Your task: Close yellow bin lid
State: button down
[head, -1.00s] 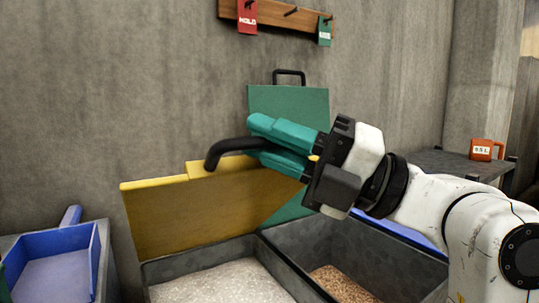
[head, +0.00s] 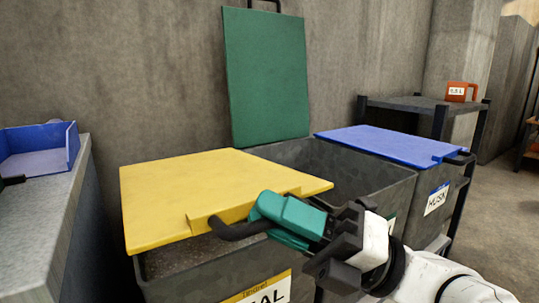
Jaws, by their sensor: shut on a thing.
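The yellow bin lid (head: 200,190) lies nearly flat over the left grey bin (head: 205,268). A dark gap shows between its front edge and the bin rim. A black handle (head: 232,230) sticks out from the lid's front edge. My gripper (head: 262,222), with teal fingers, is shut on this handle at the lid's front right.
The green lid (head: 266,80) stands upright against the wall behind the middle bin (head: 345,175), which is open. The blue lid (head: 385,145) lies flat on the right bin. A blue tray (head: 40,155) sits on a counter at left.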

jog(key=shift+s+d+f, duration=0.1)
jog(key=shift+f, duration=1.3)
jog(key=shift+s+d+f, duration=0.1)
jog(key=shift+f, duration=1.25)
jog(key=c, duration=1.2)
grip_release()
jog(key=shift+f, duration=0.1)
jog(key=shift+o, duration=0.3)
jog(key=p+v, duration=0.1)
jog(key=v, duration=0.9)
jog(key=shift+d+f, duration=0.15)
jog(key=shift+d, duration=0.2)
